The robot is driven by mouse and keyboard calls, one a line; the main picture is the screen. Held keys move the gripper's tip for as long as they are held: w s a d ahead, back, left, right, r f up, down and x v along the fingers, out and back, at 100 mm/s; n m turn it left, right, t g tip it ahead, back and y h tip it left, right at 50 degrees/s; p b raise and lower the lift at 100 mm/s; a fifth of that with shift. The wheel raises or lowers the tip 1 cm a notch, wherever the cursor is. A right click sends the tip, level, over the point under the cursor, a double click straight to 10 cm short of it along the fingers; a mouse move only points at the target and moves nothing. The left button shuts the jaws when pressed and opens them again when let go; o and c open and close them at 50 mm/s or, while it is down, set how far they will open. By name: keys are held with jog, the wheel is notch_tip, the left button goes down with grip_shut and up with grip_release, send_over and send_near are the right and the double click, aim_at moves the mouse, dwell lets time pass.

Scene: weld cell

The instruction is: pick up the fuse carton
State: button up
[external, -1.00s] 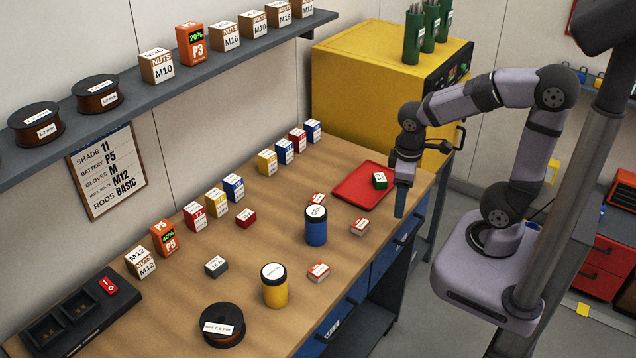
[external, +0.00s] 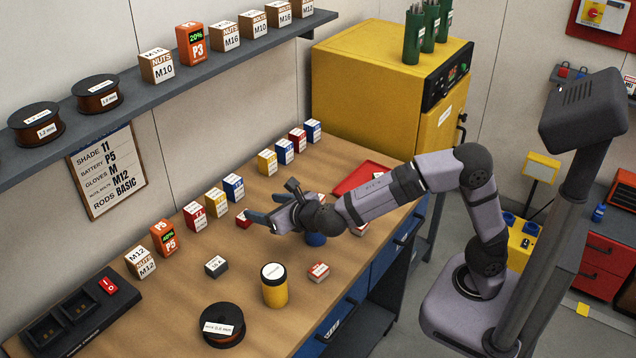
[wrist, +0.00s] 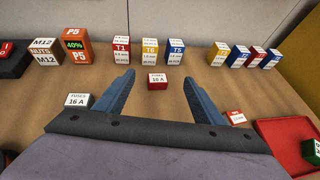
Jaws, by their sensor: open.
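A small red fuse carton with a white label reading FUSES 16 A stands upright on the bench; it shows in the wrist view (wrist: 157,83) between my two fingers. In the external view the red carton (external: 243,221) is partly hidden by a fingertip. My gripper (external: 265,207) is open and empty, stretched out over the bench close to the red carton. I cannot tell whether the carton lies within finger reach. A grey carton (external: 216,267), also labelled FUSES 16 A, stands nearer the bench front; it shows at the left in the wrist view (wrist: 77,101).
Labelled boxes stand behind: a red T1 box (wrist: 121,49), a yellow T6 box (wrist: 150,51) and a blue T5 box (wrist: 175,52). A yellow jar (external: 274,285) and a blue jar (external: 316,239) stand nearer the front. A red tray (wrist: 288,140) lies to the right.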

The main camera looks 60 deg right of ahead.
notch_tip(320, 180, down, 5)
jog(key=shift+d+f, duration=0.15)
jog(key=shift+p+x, duration=0.45)
jog(key=shift+x, duration=3)
jog(key=shift+p+x, duration=0.8)
jog(key=shift+x, duration=1.8)
jog(key=c, duration=1.1)
